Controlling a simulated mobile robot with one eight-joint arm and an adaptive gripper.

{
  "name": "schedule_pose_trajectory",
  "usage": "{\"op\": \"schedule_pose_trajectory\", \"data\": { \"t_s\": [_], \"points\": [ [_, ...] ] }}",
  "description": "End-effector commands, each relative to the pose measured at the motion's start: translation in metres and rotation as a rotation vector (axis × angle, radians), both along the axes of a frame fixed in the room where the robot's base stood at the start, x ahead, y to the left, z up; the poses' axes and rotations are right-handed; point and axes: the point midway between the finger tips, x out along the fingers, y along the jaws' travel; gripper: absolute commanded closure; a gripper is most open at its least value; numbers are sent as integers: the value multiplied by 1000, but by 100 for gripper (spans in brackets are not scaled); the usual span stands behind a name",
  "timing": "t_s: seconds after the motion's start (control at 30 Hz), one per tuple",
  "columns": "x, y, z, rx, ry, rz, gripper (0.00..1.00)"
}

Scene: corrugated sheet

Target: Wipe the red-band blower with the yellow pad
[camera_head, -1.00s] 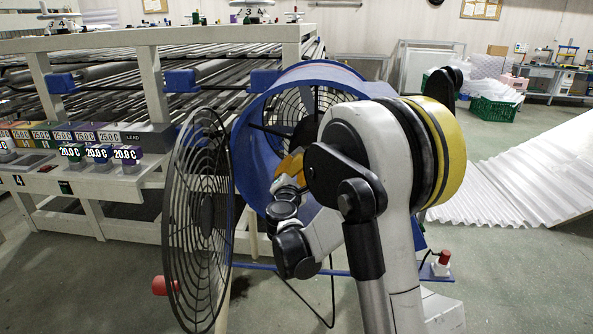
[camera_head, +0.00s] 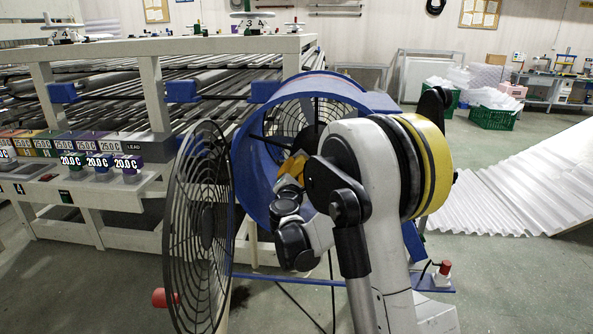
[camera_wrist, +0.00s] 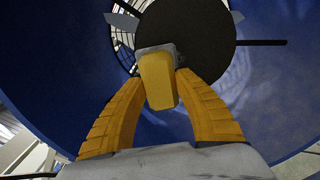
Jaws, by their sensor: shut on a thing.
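The blower (camera_head: 258,190) is a large blue drum standing open-ended in the head view, with a thin reddish line along its top edge. Its round wire guard (camera_head: 200,225) is swung out on the left. My gripper (camera_head: 292,166) reaches into the drum's mouth. In the wrist view, my gripper's yellow fingers (camera_wrist: 162,72) are shut on the yellow pad (camera_wrist: 158,85), which has a grey block behind it. The pad is in front of the dark round hub (camera_wrist: 190,38); whether it touches the hub cannot be told. The blue inner wall (camera_wrist: 65,60) surrounds them.
A pale rack (camera_head: 155,90) with metal rails and labelled coloured boxes (camera_head: 100,160) stands left of the blower. White corrugated sheets (camera_head: 530,185) lie on the floor at right. Green crates (camera_head: 493,117) stand behind. Open grey floor lies at the lower right.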

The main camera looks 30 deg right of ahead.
Motion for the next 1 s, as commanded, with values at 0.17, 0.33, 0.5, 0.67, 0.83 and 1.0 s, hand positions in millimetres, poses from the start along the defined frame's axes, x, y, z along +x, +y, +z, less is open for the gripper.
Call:
{"op": "schedule_pose_trajectory", "data": {
  "t_s": [0.17, 0.33, 0.5, 0.67, 0.83, 1.0],
  "points": [
    [1, 0, 0, 0, 0, 0, 100],
    [3, -2, 0, 0, 0, 0, 100],
    [6, -4, 0, 0, 0, 0, 100],
    [9, -6, 0, 0, 0, 0, 100],
    [12, -8, 0, 0, 0, 0, 100],
    [14, -10, 0, 0, 0, 0, 100]
  ]
}}
